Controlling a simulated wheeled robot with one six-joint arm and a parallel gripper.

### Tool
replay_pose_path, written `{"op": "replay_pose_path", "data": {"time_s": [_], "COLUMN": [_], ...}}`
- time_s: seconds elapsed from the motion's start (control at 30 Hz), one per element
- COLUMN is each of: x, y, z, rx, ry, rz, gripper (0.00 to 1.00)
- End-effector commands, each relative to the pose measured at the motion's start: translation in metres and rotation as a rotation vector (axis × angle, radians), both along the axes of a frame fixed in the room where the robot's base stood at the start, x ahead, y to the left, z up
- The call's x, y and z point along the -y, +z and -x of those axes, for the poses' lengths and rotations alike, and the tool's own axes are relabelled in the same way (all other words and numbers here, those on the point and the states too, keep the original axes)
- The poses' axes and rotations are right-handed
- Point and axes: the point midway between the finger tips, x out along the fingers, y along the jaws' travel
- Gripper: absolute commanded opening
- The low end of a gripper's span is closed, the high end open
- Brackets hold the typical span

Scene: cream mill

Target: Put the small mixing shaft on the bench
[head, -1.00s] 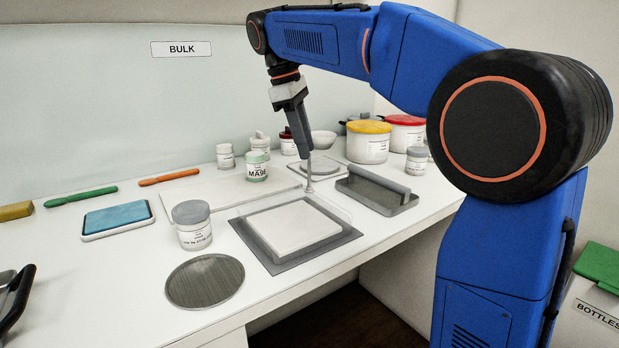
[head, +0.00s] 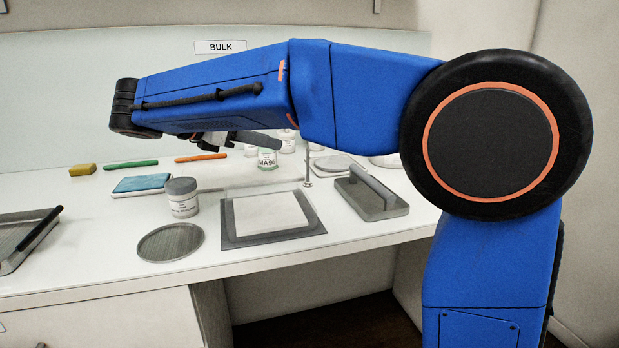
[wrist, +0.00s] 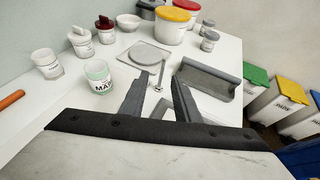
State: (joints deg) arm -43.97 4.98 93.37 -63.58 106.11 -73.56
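A thin grey upright rod with a small round foot, which looks like the small mixing shaft (head: 308,174), stands at the back right corner of the white slab. It also shows in the wrist view (wrist: 161,76), beyond and between my fingertips, apart from both. My gripper (head: 275,146) is tilted over and points right across the bench (head: 110,240), left of the shaft; my blue arm partly hides it. In the wrist view my gripper (wrist: 158,84) has its two grey fingers spread with nothing between them.
A white slab on a grey mat (head: 262,240) lies in front of the shaft. A grey handled block (head: 378,200) sits right of it.

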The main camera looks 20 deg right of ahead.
Motion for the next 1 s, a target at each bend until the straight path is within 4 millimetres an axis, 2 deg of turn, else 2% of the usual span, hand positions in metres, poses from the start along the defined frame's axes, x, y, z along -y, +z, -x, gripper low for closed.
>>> {"op": "replay_pose_path", "data": {"time_s": [0.6, 0.73, 1.0], "x": [0.086, 0.098, 0.108], "y": [-0.038, -0.043, -0.049], "z": [-0.034, -0.039, -0.042], "rx": [-0.001, 0.0, 0.0], "ry": [-0.003, -0.002, -0.001], "rz": [0.001, 0.0, 0.0], "gripper": [0.29, 0.29, 0.29]}}
